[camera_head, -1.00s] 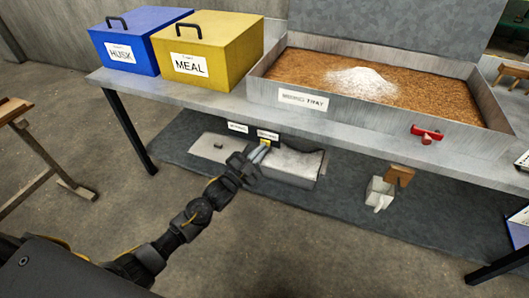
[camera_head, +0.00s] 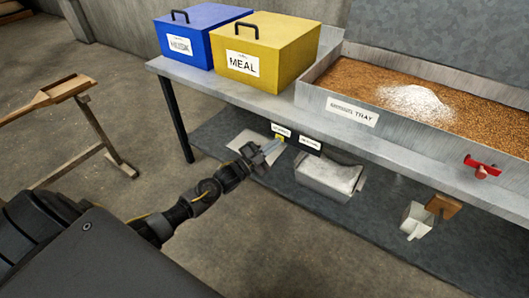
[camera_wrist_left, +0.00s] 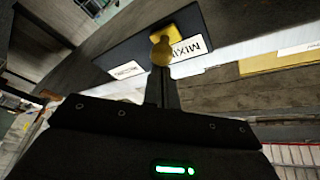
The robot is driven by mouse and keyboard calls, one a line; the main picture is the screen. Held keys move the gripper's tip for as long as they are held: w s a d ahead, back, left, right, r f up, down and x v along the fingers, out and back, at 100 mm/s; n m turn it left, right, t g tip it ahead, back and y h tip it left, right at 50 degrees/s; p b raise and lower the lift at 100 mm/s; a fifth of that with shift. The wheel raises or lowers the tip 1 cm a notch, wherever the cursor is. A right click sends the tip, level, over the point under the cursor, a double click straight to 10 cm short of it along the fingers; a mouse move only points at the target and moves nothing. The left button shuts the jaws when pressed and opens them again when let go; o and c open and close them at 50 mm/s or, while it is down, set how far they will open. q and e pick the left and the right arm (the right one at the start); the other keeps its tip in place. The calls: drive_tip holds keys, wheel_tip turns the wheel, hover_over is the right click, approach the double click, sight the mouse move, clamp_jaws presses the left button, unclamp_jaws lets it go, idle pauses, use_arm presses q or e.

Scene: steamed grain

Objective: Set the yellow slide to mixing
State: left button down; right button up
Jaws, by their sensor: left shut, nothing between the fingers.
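The yellow slide (camera_head: 279,138) is a small knob on the front under the table edge, below the left one of two white labels (camera_head: 281,130). In the left wrist view the yellow slide (camera_wrist_left: 163,46) sits beside the label reading "MIXI…" (camera_wrist_left: 189,49), partly hidden by my fingers. The other label (camera_wrist_left: 125,70) is farther left there, and shows as the right label (camera_head: 310,142) in the head view. My left gripper (camera_head: 272,148) is shut and empty, its tips close to the slide; contact is unclear. My right gripper is out of view.
The blue box (camera_head: 200,40), yellow meal box (camera_head: 285,72) and mixing tray (camera_head: 335,97) stand on the table. A metal bin (camera_head: 325,182) and a white scoop (camera_head: 415,220) are below. A wooden stand (camera_head: 95,130) is at left.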

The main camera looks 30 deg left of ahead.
use_arm(q)
wheel_tip(320, 180, up, 3)
drive_tip(key=d+p, duration=0.3)
drive_tip(key=v, duration=1)
drive_tip(key=shift+s+a+f, duration=0.2)
drive_tip(key=shift+a, duration=0.05)
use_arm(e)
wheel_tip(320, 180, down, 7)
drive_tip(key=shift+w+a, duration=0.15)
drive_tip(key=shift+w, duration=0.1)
